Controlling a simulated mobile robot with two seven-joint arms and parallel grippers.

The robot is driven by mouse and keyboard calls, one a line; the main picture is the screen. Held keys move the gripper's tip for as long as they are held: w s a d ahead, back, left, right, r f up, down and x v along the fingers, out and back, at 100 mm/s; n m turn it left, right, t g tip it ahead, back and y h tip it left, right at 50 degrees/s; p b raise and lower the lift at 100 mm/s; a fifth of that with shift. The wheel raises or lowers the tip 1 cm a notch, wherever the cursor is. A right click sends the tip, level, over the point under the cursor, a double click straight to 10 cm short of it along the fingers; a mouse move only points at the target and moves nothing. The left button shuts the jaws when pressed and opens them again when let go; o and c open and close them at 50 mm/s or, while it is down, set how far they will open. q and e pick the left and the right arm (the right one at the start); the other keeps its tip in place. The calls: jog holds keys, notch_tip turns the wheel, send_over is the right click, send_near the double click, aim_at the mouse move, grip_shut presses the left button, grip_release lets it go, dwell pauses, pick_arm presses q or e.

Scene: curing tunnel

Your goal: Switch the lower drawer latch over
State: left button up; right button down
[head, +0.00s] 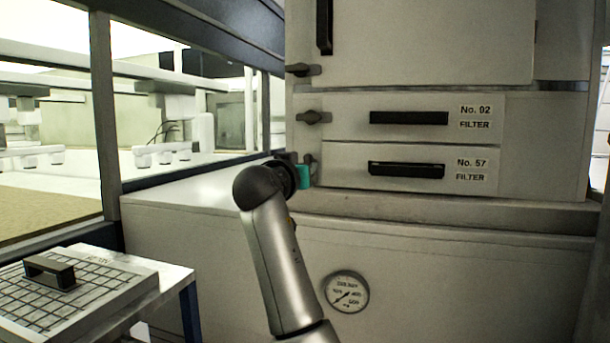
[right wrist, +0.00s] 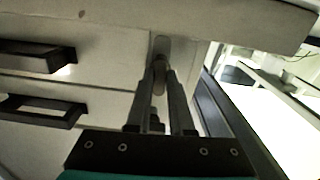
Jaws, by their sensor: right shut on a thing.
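The lower drawer (head: 345,165), marked No. 57 FILTER, is shut and has a black bar handle (head: 407,170). Its small latch (head: 309,160) is at the drawer's left edge, mostly hidden in the head view behind my right gripper (head: 305,168). In the right wrist view, which looks upside down, the two fingers (right wrist: 158,72) are closed on the knob of this latch (right wrist: 162,46). The latch plate appears roughly upright there, but its exact angle is partly hidden. My left gripper is not in view.
The upper drawer, No. 92 FILTER (head: 345,115), has its own latch (head: 313,117) lying level just above my gripper. Another latch (head: 303,70) is on the door above. A ledge (head: 450,208) runs below the drawers. A gauge (head: 345,291) and a side table with a gridded panel (head: 130,285) are lower down.

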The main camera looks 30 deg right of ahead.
jog(key=shift+r+m, duration=0.1)
jog(key=shift+m, duration=0.4)
jog(key=c, duration=0.8)
grip_release()
jog(key=b+v, duration=0.1)
jog(key=v, duration=1.4)
jog(key=shift+b, duration=0.4)
jog(key=shift+s, duration=0.1)
